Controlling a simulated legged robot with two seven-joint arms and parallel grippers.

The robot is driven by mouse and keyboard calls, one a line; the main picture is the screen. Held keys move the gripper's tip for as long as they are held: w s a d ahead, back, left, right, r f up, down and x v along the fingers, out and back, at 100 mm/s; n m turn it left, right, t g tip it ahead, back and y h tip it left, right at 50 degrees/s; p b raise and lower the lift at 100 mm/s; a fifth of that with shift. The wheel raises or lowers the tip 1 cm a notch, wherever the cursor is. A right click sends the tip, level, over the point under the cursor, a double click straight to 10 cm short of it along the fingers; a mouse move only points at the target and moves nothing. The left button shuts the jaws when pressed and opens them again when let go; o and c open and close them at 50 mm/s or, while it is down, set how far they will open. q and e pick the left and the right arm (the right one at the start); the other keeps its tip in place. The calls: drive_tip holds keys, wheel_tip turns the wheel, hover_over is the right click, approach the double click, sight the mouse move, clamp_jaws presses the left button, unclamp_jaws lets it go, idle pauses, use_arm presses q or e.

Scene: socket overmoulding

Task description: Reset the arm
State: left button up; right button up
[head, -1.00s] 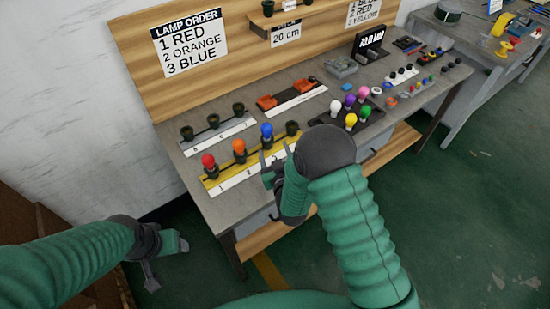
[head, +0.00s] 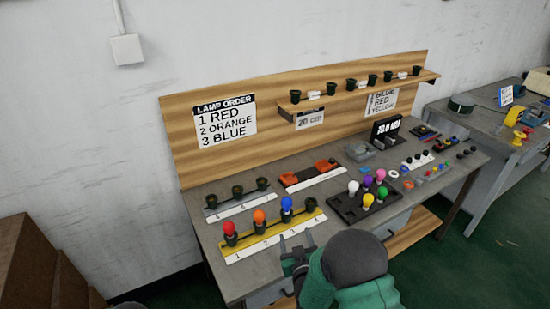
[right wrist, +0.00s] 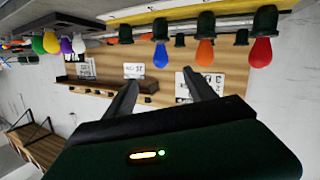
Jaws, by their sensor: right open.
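My right gripper (head: 293,248) is open and empty at the front edge of the bench, near slot 4 of the yellow strip; its two fingers also show apart in the right wrist view (right wrist: 163,90). On the yellow strip (head: 272,240), a red lamp (head: 229,228) stands at 1, an orange lamp (head: 259,216) at 2 and a blue lamp (head: 286,203) at 3. The socket at 4 (head: 311,206) holds no lamp. The lamps hang upside down in the right wrist view, beyond the fingers. My left gripper is out of view.
A dark tray (head: 345,212) of several coloured bulbs stands right of the strip. Behind are a white socket strip (head: 240,207) and orange parts (head: 290,179). The wooden backboard (head: 180,150) carries a shelf (head: 350,95) and a lamp order sign (head: 225,122).

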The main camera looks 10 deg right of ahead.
drive_tip(key=s+d+r+g, duration=0.1)
drive_tip(key=s+g, duration=0.3)
drive_tip(key=s, duration=0.5)
drive_tip(key=s+d+r+m+g, duration=0.1)
drive_tip(key=s+d+g, duration=0.2)
drive_tip(key=s, duration=0.7)
drive_tip(key=s+d+r+m+g, duration=0.1)
drive_tip(key=s+d+g, duration=0.1)
drive_tip(key=s+g, duration=0.3)
drive_tip(key=s, duration=0.4)
drive_tip(key=shift+s+d+r+g, duration=0.15)
drive_tip(key=shift+s+d+g, duration=0.2)
drive_tip(key=shift+d+g, duration=0.05)
